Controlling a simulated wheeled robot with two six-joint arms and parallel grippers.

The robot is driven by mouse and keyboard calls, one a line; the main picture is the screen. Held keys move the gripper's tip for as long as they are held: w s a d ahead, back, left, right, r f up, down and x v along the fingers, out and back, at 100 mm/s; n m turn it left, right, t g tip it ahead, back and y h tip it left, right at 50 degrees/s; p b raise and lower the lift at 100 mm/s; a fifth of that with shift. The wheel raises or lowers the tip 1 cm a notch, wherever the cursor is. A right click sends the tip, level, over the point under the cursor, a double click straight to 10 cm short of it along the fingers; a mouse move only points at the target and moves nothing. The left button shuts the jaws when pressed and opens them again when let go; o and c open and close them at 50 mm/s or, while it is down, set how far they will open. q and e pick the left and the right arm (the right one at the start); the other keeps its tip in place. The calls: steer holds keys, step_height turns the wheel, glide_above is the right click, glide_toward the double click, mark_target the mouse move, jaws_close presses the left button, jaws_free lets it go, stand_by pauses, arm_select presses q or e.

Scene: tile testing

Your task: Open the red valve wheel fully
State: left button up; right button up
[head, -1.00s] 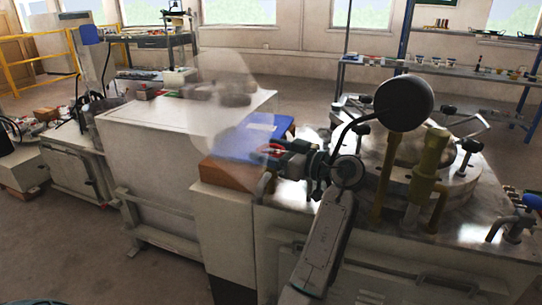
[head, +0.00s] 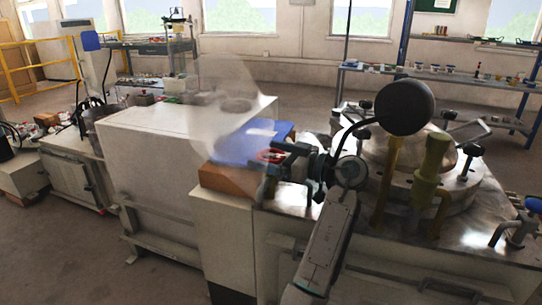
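The red valve wheel (head: 269,155) shows as a small red ring beside the blue top of the machine, partly hidden by my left gripper. The fingers look open. I cannot tell whether they touch the wheel. The wheel's stem and how far it is turned cannot be made out.
A brown block (head: 228,181) lies under the blue top (head: 240,146). A see-through cover (head: 225,85) rises behind it. A white cabinet (head: 160,170) stands left.

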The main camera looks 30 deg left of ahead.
stand_by(0.3)
